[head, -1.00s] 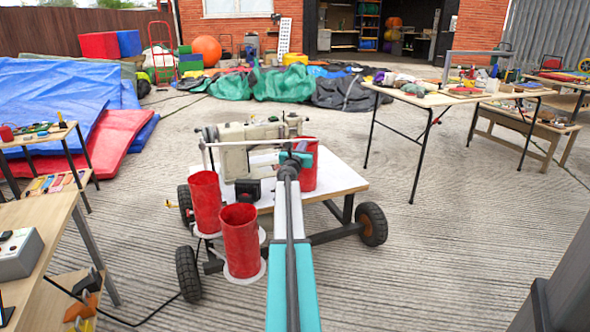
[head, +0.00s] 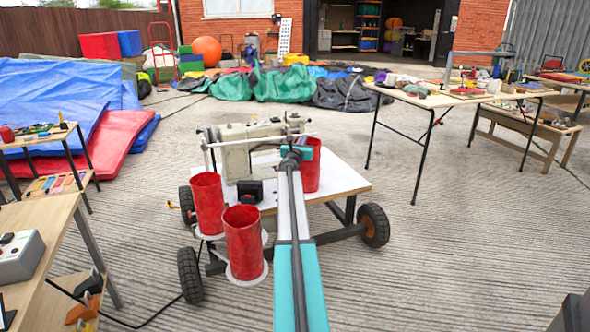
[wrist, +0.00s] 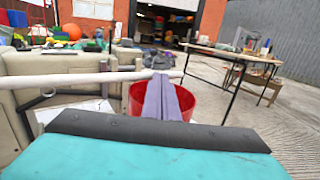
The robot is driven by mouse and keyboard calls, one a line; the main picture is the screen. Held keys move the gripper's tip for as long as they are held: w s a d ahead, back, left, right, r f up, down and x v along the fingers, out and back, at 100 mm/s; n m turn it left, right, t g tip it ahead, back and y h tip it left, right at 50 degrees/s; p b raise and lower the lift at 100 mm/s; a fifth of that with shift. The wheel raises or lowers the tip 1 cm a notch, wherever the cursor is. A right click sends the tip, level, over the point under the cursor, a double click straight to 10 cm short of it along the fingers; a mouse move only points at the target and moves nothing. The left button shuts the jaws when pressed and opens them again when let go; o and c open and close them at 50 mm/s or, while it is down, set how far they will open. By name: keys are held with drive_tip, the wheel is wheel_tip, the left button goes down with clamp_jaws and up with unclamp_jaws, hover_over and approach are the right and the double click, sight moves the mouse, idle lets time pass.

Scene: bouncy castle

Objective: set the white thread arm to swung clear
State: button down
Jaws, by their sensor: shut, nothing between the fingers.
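The white thread arm (head: 258,141) is a thin pale rod across the front of the beige sewing machine (head: 238,160) on the cart. In the wrist view the thread arm (wrist: 75,79) runs level from the left edge, and its right end is at my fingertips. My gripper (wrist: 160,80) is shut with nothing between its fingers, pointing away over a red bucket. I cannot tell whether the fingers touch the rod or only overlap it in the picture. In the head view my gripper (head: 298,140) is mostly hidden behind my wrist.
The wheeled cart (head: 345,180) carries the machine. Red buckets (head: 243,243) stand at its front left, and another red bucket (head: 313,170) is right of the machine. A folding table (head: 420,97) stands at right. Concrete ground right of the cart is clear.

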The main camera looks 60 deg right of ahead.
drive_tip(key=shift+a, duration=0.1)
drive_tip(key=s+a, duration=0.8)
drive_tip(key=s, duration=0.3)
drive_tip(key=shift+a+f+p, duration=0.25)
drive_tip(key=shift+f+p, duration=0.1)
drive_tip(key=shift+f, duration=0.1)
idle(0.5)
idle(0.5)
